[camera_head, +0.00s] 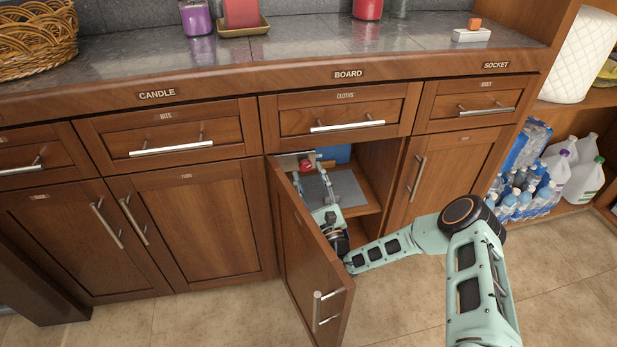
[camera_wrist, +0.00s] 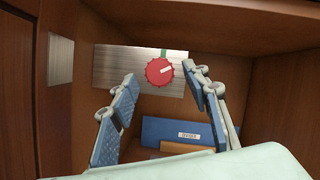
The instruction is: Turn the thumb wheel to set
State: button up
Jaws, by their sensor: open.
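A red round thumb wheel (camera_wrist: 159,71) with a ridged rim and a white pointer line sits on a brushed metal plate (camera_wrist: 115,68) on the back wall inside the open cabinet. The pointer aims right and slightly up. A green mark (camera_wrist: 163,52) shows just above the wheel. My gripper (camera_wrist: 164,80) is open, with one finger to each side of the wheel in the wrist view; I cannot tell whether either touches it. In the head view the wheel (camera_head: 306,165) shows small past my gripper (camera_head: 313,178), which reaches into the cabinet.
The open cabinet door (camera_head: 305,250) stands left of my arm. A blue labelled box (camera_wrist: 175,131) lies below the wheel. A metal piece (camera_wrist: 60,59) is on the left wall. The counter (camera_head: 300,45) runs above, and water bottles (camera_head: 525,185) stand at right.

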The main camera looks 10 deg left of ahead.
jog(key=shift+w+a+r, duration=0.2)
jog(key=shift+w+a, duration=0.05)
jog(key=shift+w, duration=0.1)
jog(key=shift+c, duration=0.2)
jog(key=c, duration=1.1)
jog(key=shift+r+n+p, duration=0.1)
jog(key=shift+n+p, duration=0.3)
